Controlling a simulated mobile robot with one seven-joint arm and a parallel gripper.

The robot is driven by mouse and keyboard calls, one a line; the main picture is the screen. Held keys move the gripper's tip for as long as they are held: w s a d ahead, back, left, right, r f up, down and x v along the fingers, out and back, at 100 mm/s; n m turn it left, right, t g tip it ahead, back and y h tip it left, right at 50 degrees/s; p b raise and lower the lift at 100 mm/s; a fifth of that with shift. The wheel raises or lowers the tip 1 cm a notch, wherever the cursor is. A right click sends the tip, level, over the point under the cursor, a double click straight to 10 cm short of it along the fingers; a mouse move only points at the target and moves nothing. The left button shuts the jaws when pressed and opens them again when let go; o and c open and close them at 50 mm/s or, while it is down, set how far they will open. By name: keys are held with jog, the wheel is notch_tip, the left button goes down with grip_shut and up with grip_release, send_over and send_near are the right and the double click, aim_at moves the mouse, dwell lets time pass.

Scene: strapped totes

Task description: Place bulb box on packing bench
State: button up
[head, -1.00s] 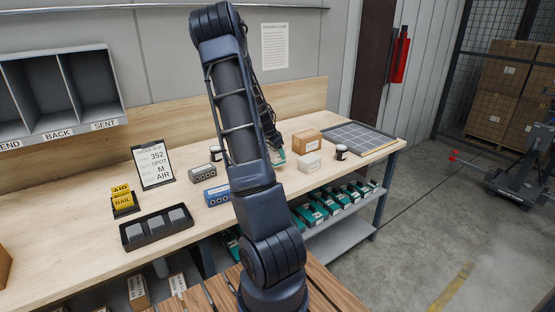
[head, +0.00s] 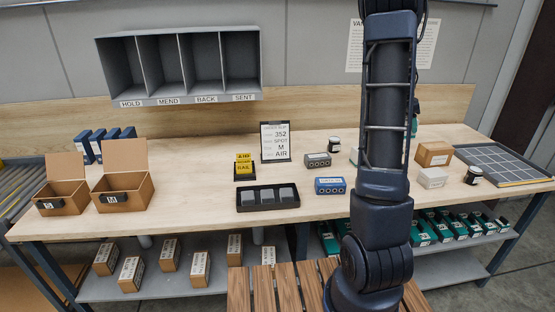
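The packing bench (head: 215,150) is a long light-wood table against the wall. No label that I can read names the bulb box. A brown carton (head: 434,153) and a small white box (head: 432,178) stand on the bench at the right. Several teal boxes with white labels (head: 446,231) lie on the shelf under the bench. My arm rises through the right half of the view and hides the bench behind it. A bit of teal (head: 414,127) shows at the arm's right edge; I cannot tell whether my gripper holds it. My gripper's fingers are hidden behind the arm.
Open cartons (head: 123,190) stand at the left, below a grey sorting rack (head: 180,65). A black tray (head: 267,197), a sign (head: 275,142), a blue device (head: 330,186) and a grey one (head: 318,160) occupy the middle. A gridded mat (head: 505,163) lies far right. Bare wood shows between.

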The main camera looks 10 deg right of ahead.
jog(key=shift+w+a, duration=0.1)
jog(key=w+a+n+t, duration=0.1)
jog(key=w+a+n, duration=0.1)
jog(key=w+a, duration=0.35)
jog(key=w+a+n, duration=0.1)
jog(key=w+a, duration=0.1)
jog(key=a, duration=0.7)
jog(key=w+a+n+t, duration=0.1)
jog(key=w+a+n, duration=0.1)
jog(key=w+a, duration=0.35)
jog(key=s+a+n+t+y, duration=0.25)
jog(key=a+n, duration=0.55)
jog(key=a, duration=3.6)
jog(key=s+a+n+y, duration=0.15)
jog(key=s+a, duration=0.25)
jog(key=a, duration=0.4)
jog(key=s+a+n, duration=0.2)
jog(key=s+a, duration=0.2)
jog(key=a, duration=0.3)
jog(key=s+a+n, duration=0.2)
jog(key=s+a, duration=0.2)
jog(key=a, duration=0.4)
jog(key=shift+m, duration=0.25)
jog(key=f, duration=1.9)
jog(key=shift+d+f, duration=0.25)
jog(key=shift+f, duration=0.1)
jog(key=shift+f, duration=0.15)
